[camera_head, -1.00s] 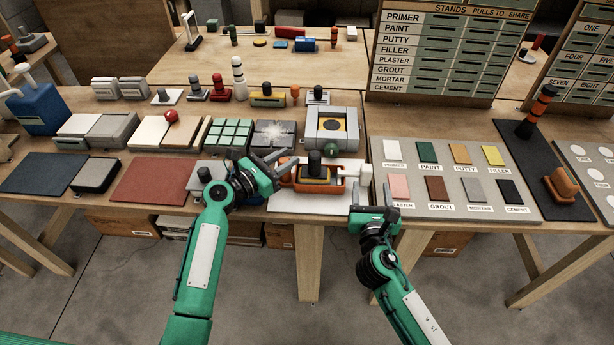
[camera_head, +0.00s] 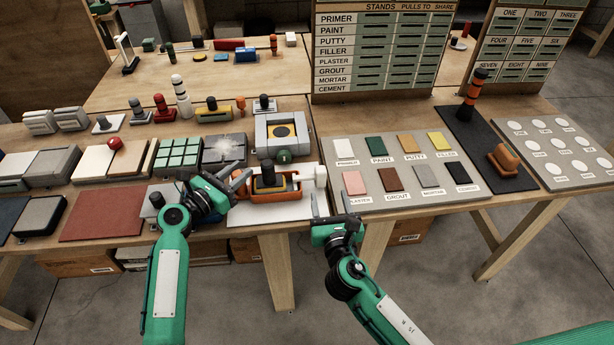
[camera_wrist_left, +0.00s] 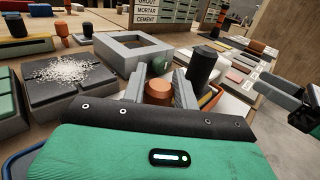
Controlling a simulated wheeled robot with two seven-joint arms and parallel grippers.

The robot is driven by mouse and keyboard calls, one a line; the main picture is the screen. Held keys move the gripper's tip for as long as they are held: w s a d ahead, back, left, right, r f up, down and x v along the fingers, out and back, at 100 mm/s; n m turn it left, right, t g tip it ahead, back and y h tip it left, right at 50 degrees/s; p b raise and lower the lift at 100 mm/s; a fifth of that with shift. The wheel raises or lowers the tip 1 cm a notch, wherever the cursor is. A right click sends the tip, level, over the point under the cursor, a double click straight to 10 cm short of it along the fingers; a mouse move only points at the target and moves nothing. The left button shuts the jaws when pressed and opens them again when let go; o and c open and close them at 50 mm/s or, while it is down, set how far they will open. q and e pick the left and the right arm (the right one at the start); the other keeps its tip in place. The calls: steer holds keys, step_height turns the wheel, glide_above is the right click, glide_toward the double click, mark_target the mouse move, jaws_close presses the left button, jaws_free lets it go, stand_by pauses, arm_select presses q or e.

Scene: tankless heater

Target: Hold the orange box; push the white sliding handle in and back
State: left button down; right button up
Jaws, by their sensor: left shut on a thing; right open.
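The orange box (camera_head: 292,192), with a yellow top and a black upright knob (camera_head: 268,174), sits on a white board at the front of the table. My left gripper (camera_head: 240,183) is shut on the box's left end. In the left wrist view a rounded orange part (camera_wrist_left: 158,92) shows between its fingers, with the black knob (camera_wrist_left: 203,66) just right of them. The white sliding handle (camera_head: 321,177) is at the box's right end. My right gripper (camera_head: 331,205) is open and empty just in front of the handle, with no clear contact. The box's left end is partly hidden.
A grey square frame (camera_head: 264,136) stands behind the box. To the right, a grey board (camera_head: 400,205) holds labelled colour tiles. Left are a light grey block with a black knob, a red-brown mat (camera_head: 103,213) and several tool blocks. A labelled rack (camera_head: 380,95) stands at the back.

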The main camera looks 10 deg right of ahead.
arm_select(q)
steer(key=shift+f, duration=0.1)
steer(key=c, duration=1)
jaws_free()
steer(key=v, duration=1.2)
